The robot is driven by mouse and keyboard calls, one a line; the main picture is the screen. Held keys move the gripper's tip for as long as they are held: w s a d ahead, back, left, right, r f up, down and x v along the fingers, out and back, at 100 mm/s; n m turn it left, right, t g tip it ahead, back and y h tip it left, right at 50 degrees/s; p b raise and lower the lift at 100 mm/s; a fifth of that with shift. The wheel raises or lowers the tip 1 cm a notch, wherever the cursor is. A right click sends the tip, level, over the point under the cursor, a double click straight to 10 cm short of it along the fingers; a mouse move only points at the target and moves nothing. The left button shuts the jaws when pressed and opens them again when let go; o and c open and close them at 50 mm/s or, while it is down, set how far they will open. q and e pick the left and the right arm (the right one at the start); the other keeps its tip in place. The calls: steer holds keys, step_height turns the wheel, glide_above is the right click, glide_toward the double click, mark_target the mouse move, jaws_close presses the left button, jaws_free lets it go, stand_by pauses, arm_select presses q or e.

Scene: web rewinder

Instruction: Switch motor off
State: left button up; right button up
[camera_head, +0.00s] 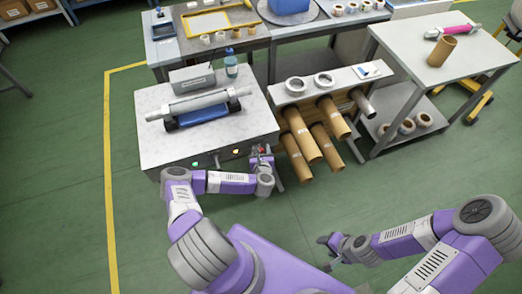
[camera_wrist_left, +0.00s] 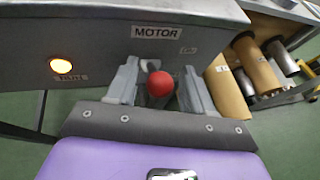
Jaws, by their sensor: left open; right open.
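The motor switch is a lever with a red ball knob (camera_wrist_left: 160,84) on the grey front panel, below a MOTOR label (camera_wrist_left: 158,32). My left gripper (camera_wrist_left: 163,88) is open, with one finger on each side of the knob in the left wrist view. I cannot tell whether either finger touches it. In the head view my left gripper (camera_head: 262,155) is at the right end of the machine's front face, small and partly hiding the knob. My right gripper (camera_head: 330,244) is open and empty over the floor, away from the machine.
The machine (camera_head: 155,135) carries a roller (camera_head: 200,104) on top. A lit amber lamp (camera_wrist_left: 61,65) and a green lamp (camera_head: 195,163) are on its front. Cardboard tubes (camera_head: 299,133) stick out from a rack to the right. The green floor at left is free.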

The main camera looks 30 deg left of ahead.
arm_select(q)
jaws_close()
steer(key=shift+f+b, duration=0.2)
steer(key=shift+b, duration=0.2)
step_height(320, 180, down, 4)
steer(key=m+t+y+b, duration=0.1)
steer(key=t+b, duration=0.1)
steer(key=b, duration=0.4)
steer(key=m+t+y+b, duration=0.1)
steer(key=t+y+b, duration=0.1)
steer(key=b, duration=0.5)
steer(key=t+y+b, duration=0.1)
steer(key=t+b, duration=0.3)
steer(key=b, duration=0.2)
steer(key=shift+s+d+f+m+y+b, duration=0.15)
steer(key=shift+f+m+y+b, duration=0.15)
steer(key=shift+m+y, duration=0.1)
steer(key=shift+m+t+b, duration=0.4)
steer(key=shift+t+b, duration=0.4)
steer(key=shift+b, duration=0.25)
jaws_free()
